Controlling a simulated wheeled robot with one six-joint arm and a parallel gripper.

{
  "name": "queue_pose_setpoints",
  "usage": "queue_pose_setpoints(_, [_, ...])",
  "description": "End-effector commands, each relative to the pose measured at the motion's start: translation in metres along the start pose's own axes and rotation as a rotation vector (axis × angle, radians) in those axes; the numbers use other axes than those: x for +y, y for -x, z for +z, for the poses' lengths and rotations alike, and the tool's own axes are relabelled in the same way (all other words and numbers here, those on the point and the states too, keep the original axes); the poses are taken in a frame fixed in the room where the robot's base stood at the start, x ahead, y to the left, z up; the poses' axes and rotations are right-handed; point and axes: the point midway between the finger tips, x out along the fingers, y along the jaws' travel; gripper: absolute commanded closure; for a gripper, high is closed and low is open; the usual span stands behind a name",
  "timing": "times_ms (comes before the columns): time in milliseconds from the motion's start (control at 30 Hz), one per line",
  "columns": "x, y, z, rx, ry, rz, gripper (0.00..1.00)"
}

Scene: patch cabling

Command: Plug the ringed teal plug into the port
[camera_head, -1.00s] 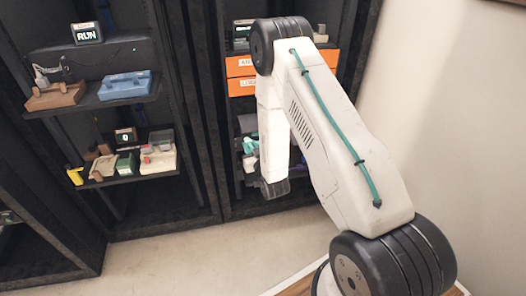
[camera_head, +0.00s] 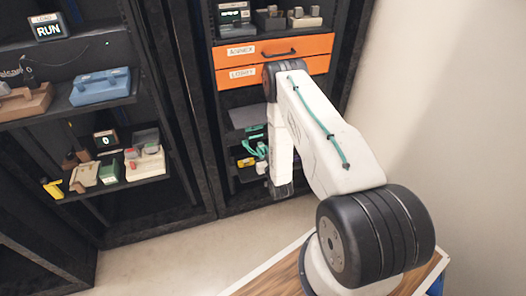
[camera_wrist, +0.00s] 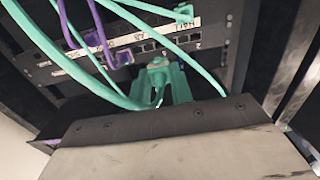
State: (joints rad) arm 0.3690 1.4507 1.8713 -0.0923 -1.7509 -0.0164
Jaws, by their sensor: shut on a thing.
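The teal plug (camera_wrist: 158,68) is in the middle of the wrist view, just below a row of dark ports. My gripper (camera_wrist: 162,78) is shut on it; a teal cable loops from it toward the left. A ring on the plug is too small to make out. The port panel (camera_wrist: 190,37) is dark, with white label strips and a row of square sockets. The plug's front overlaps the panel edge, and I cannot tell whether it touches or enters a port. In the head view, teal cabling (camera_head: 256,149) shows on the rack beside my arm; my gripper is hidden there.
Purple cables (camera_wrist: 122,58) and further teal cables (camera_wrist: 72,85) cross in front of the panel at left. Another teal plug (camera_wrist: 184,13) is at the upper row. Orange drawers (camera_head: 300,48) are above the rack opening.

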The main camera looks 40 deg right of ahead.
Motion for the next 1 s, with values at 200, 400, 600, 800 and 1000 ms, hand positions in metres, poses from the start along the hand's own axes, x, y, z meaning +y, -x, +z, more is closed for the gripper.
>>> queue_pose_setpoints(200, [0.001,-0.01,0.0,0.003,0.0,0.001,1.0])
queue_pose_setpoints(400, [0.001,-0.029,0.0,0.001,0.001,0.002,1.0])
queue_pose_setpoints(600, [0.001,-0.05,-0.001,0.003,0.0,0.002,1.0])
queue_pose_setpoints(800, [0.002,-0.069,0.0,0.001,0.0,0.002,1.0])
queue_pose_setpoints(1000, [0.002,-0.071,0.0,0.0,0.0,0.002,1.0])
